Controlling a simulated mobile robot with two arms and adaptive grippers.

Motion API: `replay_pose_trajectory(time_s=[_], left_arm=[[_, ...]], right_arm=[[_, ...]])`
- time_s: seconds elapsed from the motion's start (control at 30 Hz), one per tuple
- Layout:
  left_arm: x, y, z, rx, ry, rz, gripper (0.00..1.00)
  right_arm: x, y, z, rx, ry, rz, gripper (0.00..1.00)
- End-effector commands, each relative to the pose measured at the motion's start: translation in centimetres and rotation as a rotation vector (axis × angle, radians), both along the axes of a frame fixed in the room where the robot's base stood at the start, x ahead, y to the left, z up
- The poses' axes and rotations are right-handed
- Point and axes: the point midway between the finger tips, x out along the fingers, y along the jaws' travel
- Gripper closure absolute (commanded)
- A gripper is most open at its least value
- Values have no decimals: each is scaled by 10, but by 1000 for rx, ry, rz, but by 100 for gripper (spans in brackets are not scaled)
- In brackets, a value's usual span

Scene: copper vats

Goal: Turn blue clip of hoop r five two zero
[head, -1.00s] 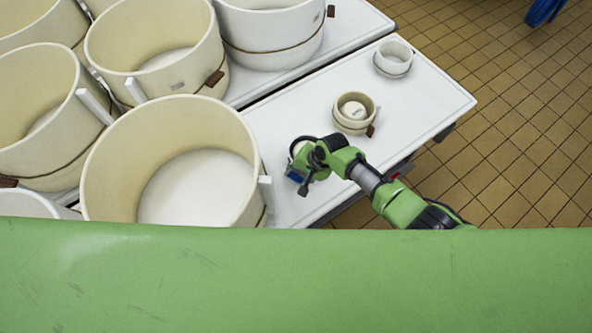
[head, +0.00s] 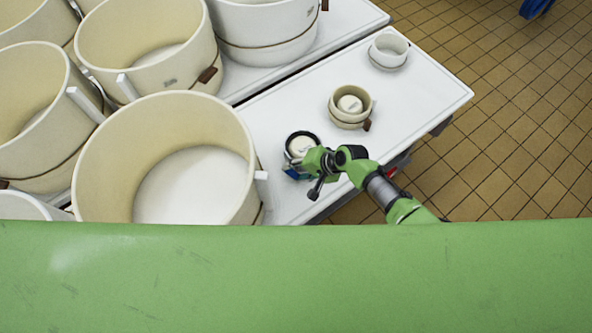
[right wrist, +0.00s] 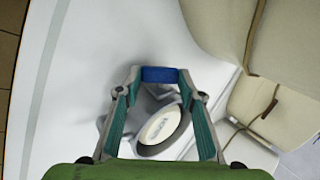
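A small round white hoop with a dark rim (head: 302,145) sits on the white table beside the big cream hoop. In the right wrist view its white face (right wrist: 160,125) shows tilted between my fingers, with lettering too blurred to read. The blue clip (right wrist: 160,75) lies between the fingertips of my right gripper (right wrist: 159,76), which press on both its sides. In the head view the gripper (head: 300,168) is at the hoop's near side, with a bit of blue showing there. My left gripper is not in view.
Large cream hoops (head: 165,160) crowd the left, one close beside my gripper. Two smaller round pieces stand further back, a cream one (head: 349,119) and a white one (head: 388,62). The white table (head: 425,105) is clear to the right of these. Tiled floor lies beyond.

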Motion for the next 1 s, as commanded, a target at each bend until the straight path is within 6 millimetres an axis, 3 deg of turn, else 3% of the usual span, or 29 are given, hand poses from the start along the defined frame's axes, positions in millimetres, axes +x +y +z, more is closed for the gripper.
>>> replay_pose_trajectory(time_s=[0.07,0.57,1.0], left_arm=[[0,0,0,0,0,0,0],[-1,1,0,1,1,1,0],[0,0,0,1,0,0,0]], right_arm=[[0,0,0,0,1,1,47],[-2,-5,7,1,-1,-1,47],[-19,-43,65,-1,-1,0,47]])
